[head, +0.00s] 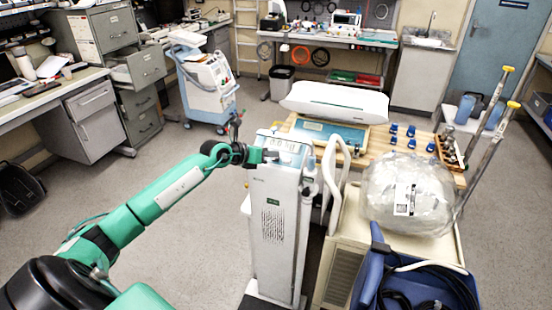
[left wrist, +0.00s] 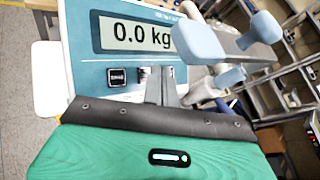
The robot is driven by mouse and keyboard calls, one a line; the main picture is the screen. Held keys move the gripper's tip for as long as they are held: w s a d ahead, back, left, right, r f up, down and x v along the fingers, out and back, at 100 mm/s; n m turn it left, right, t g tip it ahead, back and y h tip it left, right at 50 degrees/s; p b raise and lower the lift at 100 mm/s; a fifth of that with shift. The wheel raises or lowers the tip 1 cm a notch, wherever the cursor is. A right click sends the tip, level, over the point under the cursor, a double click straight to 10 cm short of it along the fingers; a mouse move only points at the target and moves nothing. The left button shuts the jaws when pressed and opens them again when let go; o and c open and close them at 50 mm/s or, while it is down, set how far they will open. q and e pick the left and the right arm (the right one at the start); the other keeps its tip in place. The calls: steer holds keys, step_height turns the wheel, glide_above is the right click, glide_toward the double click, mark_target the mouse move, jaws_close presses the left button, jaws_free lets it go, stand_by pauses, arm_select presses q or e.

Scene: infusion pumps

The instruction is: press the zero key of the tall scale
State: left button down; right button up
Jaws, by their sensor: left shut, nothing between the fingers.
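The tall scale (head: 273,205) is a white column with a blue-grey head panel in the middle of the head view. In the left wrist view its display (left wrist: 140,36) reads 0.0 kg. A black square key (left wrist: 116,76) sits below the display at left; its label is too small to read. My left gripper (head: 270,155) is at the head panel. In the left wrist view the left gripper's fingers (left wrist: 160,84) are together and empty, right of the black key, and partly hide another key there. I cannot tell whether they touch the panel. My right gripper is not in view.
Pale blue rounded parts (left wrist: 198,42) on the scale stand close to the right of the fingers. A wooden table (head: 378,152) with a flat white baby scale (head: 335,102) is behind. A cart with a clear plastic bag (head: 408,190) is at right. Floor at left is open.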

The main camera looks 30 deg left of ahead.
arm_select(q)
steer(key=shift+f, duration=0.1)
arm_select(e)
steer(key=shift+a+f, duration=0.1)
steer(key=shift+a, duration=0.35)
arm_select(q)
steer(key=shift+w+f+b, duration=0.15)
steer(key=shift+f+b, duration=0.1)
steer(key=shift+b, duration=0.05)
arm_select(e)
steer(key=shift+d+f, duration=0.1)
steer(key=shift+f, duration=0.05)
arm_select(q)
steer(key=shift+w+f, duration=0.1)
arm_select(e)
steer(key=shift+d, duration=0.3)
